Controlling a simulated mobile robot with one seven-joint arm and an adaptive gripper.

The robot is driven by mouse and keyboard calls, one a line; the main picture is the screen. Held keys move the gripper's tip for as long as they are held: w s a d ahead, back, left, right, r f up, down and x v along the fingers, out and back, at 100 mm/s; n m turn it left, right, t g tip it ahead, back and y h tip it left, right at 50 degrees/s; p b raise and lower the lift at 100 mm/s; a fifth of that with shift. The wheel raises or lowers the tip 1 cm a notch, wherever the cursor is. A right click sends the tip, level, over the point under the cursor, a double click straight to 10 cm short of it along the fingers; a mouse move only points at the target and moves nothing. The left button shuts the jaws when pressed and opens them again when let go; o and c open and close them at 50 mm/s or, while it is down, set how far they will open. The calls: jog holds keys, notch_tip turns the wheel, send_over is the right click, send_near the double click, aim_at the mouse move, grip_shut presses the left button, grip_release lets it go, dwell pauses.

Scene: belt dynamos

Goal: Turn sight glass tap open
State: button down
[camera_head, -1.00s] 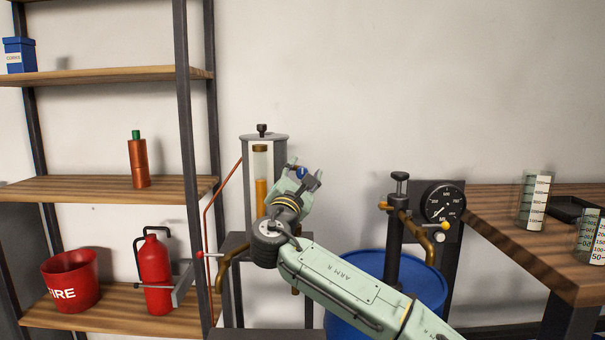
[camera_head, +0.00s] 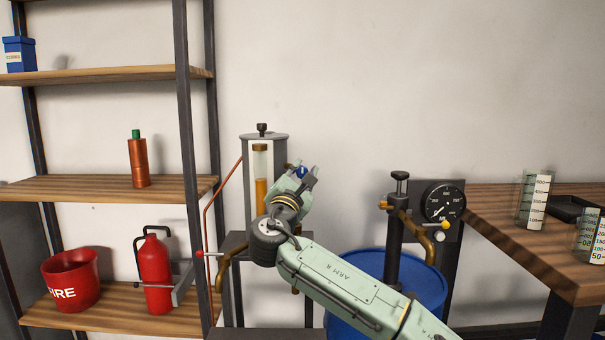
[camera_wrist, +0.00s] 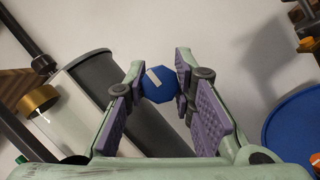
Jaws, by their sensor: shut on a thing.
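The sight glass (camera_head: 260,165) is a grey-capped cylinder with a clear front and amber liquid inside, standing at the centre left. Its tap has a blue knob (camera_wrist: 158,85) with a pale stripe across its face. In the wrist view the knob sits between the fingertips of my gripper (camera_wrist: 159,84), which is shut on it. In the head view my gripper (camera_head: 303,174) is at the right side of the sight glass and mostly covers the blue knob. The tap's stem behind the knob is hidden.
A shelf unit with a red fire bucket (camera_head: 71,279) and a red extinguisher (camera_head: 157,276) stands at left. To the right are a blue drum (camera_head: 425,285), a pump with a gauge (camera_head: 443,203), and a wooden table (camera_head: 500,222) with measuring cups. The wall behind is bare.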

jog(key=shift+m, duration=0.3)
jog(key=m, duration=0.2)
jog(key=m+g+h, duration=0.1)
jog(key=m, duration=0.1)
jog(key=shift+g, duration=0.3)
jog(key=m+g+p, duration=0.1)
jog(key=m+g, duration=0.1)
jog(key=m, duration=0.3)
jog(key=shift+p, duration=0.35)
jog(key=m+p, duration=0.1)
jog(key=m, duration=0.1)
jog(key=m+g+p, duration=0.1)
jog(key=m+p, duration=0.1)
jog(key=m, duration=0.1)
jog(key=shift+r+g+y, duration=0.1)
jog(key=shift+g+y, duration=0.2)
jog(key=shift+y, duration=0.1)
jog(key=shift+m+g+y+p, duration=0.5)
jog(key=shift+m+y+p, duration=0.1)
jog(key=shift+m+p, duration=0.75)
jog(key=shift+f, duration=0.2)
jog(key=c, duration=1.3)
grip_release()
jog(key=shift+c, duration=0.2)
